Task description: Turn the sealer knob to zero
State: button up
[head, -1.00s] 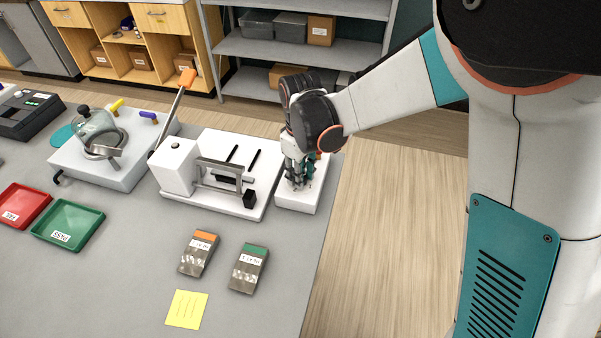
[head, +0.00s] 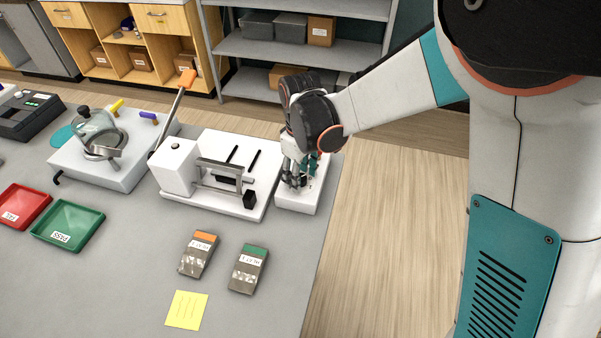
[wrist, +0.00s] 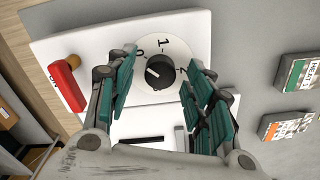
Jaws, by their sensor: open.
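The sealer knob (wrist: 160,72) is a round black dial with a white pointer line, on a white panel (wrist: 90,40) in the wrist view. Marks ring it; a "1" shows at the top, a "0" at the upper left and another, partly hidden mark at the right. The pointer aims to the left side, near the "0"; the exact setting is unclear. My gripper (wrist: 160,88) is open, its teal-padded fingers on either side of the knob with gaps visible. In the head view my gripper (head: 296,178) is over the white box (head: 298,203), hiding the knob.
A red switch (wrist: 67,82) stands on the panel left of the knob. The white sealer (head: 215,205) with its orange-tipped lever (head: 187,78) is beside the box. Two pouches (head: 198,252) (head: 248,268) and a yellow note (head: 186,310) lie in front.

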notch_tip(320, 180, up, 12)
dwell(0.5)
